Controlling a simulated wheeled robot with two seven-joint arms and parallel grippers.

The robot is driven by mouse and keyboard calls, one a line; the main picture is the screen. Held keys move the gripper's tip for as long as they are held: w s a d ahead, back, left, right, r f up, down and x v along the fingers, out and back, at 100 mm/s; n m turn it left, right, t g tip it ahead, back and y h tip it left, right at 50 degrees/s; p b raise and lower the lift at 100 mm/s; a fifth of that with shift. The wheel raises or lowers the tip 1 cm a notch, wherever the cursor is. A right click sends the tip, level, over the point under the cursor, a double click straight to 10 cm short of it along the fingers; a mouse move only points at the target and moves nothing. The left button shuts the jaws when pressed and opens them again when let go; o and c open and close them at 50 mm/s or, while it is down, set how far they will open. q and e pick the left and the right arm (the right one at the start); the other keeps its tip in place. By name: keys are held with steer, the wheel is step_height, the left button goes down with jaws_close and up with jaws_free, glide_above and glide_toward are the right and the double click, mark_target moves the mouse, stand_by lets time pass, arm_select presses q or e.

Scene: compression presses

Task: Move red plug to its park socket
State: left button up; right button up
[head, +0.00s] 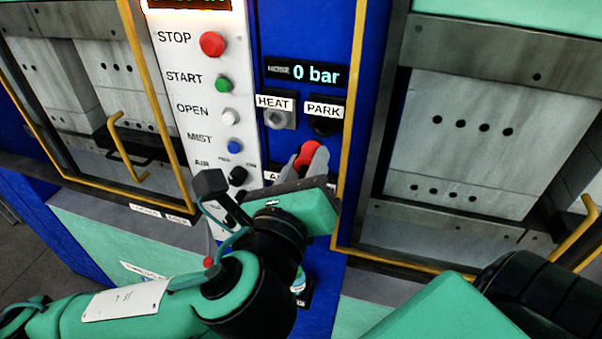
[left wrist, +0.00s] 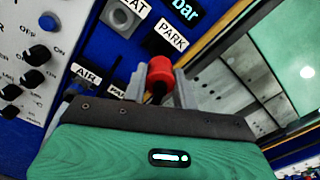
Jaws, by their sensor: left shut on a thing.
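The red plug (head: 307,153) is held between the grey fingers of my left gripper (head: 304,163), in front of the blue panel. It also shows in the left wrist view (left wrist: 161,70), with my left gripper (left wrist: 161,88) shut around it. The PARK label (head: 323,109) sits at the upper right of the panel, and the dark park socket (head: 323,127) is just below it. The plug is below that socket in the head view and appears apart from it. In the left wrist view the PARK label (left wrist: 172,34) is above the plug. My right gripper is out of view.
Left of the park socket is the HEAT socket (head: 276,118) with a grey fitting. A display (head: 305,72) reads 0 bar. The white button panel (head: 212,110) stands to the left. Yellow-framed press doors flank the panel. An AIR label (left wrist: 86,75) is partly hidden in the head view.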

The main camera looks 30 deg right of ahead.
mark_target(317, 142)
arm_select(q)
steer(key=shift+x, duration=1.45)
steer(key=shift+d, duration=0.1)
stand_by(0.6)
steer(key=shift+w+d, duration=0.25)
stand_by(0.4)
steer(key=shift+x, duration=1.15)
steer(key=o, duration=1.1)
steer(key=shift+a, duration=0.15)
